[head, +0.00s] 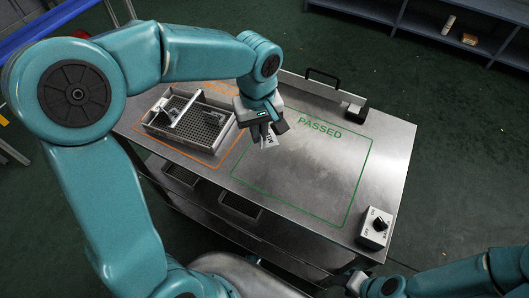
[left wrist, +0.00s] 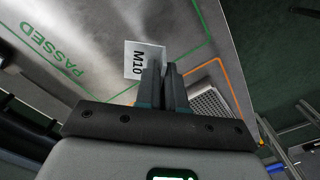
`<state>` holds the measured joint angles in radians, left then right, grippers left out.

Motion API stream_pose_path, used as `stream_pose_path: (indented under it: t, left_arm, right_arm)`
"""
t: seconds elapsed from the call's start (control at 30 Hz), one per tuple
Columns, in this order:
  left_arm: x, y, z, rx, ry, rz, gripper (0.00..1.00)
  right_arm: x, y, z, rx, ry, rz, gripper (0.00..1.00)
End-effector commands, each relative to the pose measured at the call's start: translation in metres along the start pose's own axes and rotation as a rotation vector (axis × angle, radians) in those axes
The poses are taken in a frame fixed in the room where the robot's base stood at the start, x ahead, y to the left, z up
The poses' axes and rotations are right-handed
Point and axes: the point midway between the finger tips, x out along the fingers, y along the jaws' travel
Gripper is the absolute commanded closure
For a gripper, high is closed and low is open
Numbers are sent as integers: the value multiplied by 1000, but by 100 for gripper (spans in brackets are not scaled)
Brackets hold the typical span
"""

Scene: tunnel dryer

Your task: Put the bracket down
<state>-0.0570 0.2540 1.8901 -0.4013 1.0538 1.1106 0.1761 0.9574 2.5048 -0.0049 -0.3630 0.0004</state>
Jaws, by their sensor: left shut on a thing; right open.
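My left gripper (head: 264,127) is over the metal table, near the left side of the green PASSED outline. It is shut on a flat white piece marked M10 (head: 270,152), which hangs tilted below the fingers. In the left wrist view the M10 piece (left wrist: 144,61) shows beside the left gripper's fingers (left wrist: 165,75). I cannot tell whether it touches the table, and no other bracket shape shows in the fingers. Grey parts that look like brackets (head: 172,113) lie in the tray. My right gripper (head: 358,284) is low at the bottom edge, apart from the table items.
The tray (head: 209,147) with a perforated floor sits inside an orange outline at the left. The green PASSED area (head: 320,165) is bare. A switch box (head: 376,228) stands at the front right corner; a dark block (head: 353,107) stands at the back edge.

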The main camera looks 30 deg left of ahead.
Motion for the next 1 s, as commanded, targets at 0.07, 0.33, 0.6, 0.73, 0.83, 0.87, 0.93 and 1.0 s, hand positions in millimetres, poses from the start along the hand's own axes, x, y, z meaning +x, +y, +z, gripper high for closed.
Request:
stream_pose_path:
  t: [0.07,0.33,0.6,0.73,0.83,0.87,0.93,1.0]
  left_arm:
    - [22,-1,0,0,-3,-4,100]
    - [53,1,-1,0,-1,-2,100]
    - [88,3,-2,0,-1,0,100]
    - [88,3,-3,0,1,1,100]
    - [88,3,-3,0,1,1,100]
    - [89,3,-3,0,1,1,100]
    - [92,3,-2,0,1,1,100]
    - [92,3,-2,1,0,1,85]
  right_arm:
    - [4,2,0,0,0,0,57]
    - [7,3,0,0,0,0,57]
    - [11,4,0,0,0,0,57]
    - [11,4,0,0,0,0,57]
    - [11,4,0,0,0,0,57]
    - [12,4,0,0,0,0,57]
    - [14,5,0,0,0,0,57]
    - [15,5,0,0,0,0,57]
